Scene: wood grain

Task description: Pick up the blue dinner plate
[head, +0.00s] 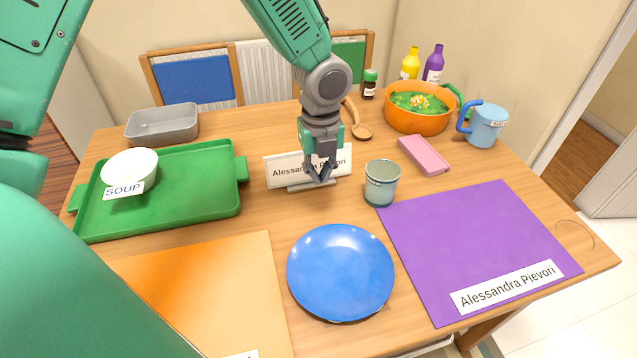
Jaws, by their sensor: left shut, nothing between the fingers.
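The blue dinner plate (341,272) lies flat on the wooden table near its front edge, between an orange placemat and a purple placemat. Nothing lies on it. My left gripper (320,181) is shut and empty. It points down beyond the plate, in front of a white name sign, and is apart from the plate. My right gripper is not in view.
The orange placemat (214,290) and purple placemat (470,250) flank the plate. A grey-green cup (381,184) stands close to my left gripper's right. A green tray (205,185) with a soup bowl (131,166) is at left.

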